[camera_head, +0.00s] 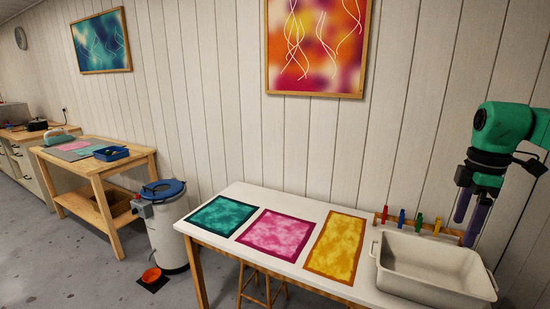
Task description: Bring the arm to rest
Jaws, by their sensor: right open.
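My right arm, green with dark joints, comes in at the right edge. Its gripper (470,214) points down with two dark purple fingers, apart and with nothing seen between them. It shows in front of the wall, above the back of the white basin (430,294) in the picture. My left gripper is not in view.
A white table (262,197) holds a teal cloth (222,216), a pink cloth (276,232) and a yellow cloth (338,245). Behind the basin is a wooden rack (450,231) with coloured clips. A lidded steamer-like drum (168,235) stands left, near a wooden workbench (93,184).

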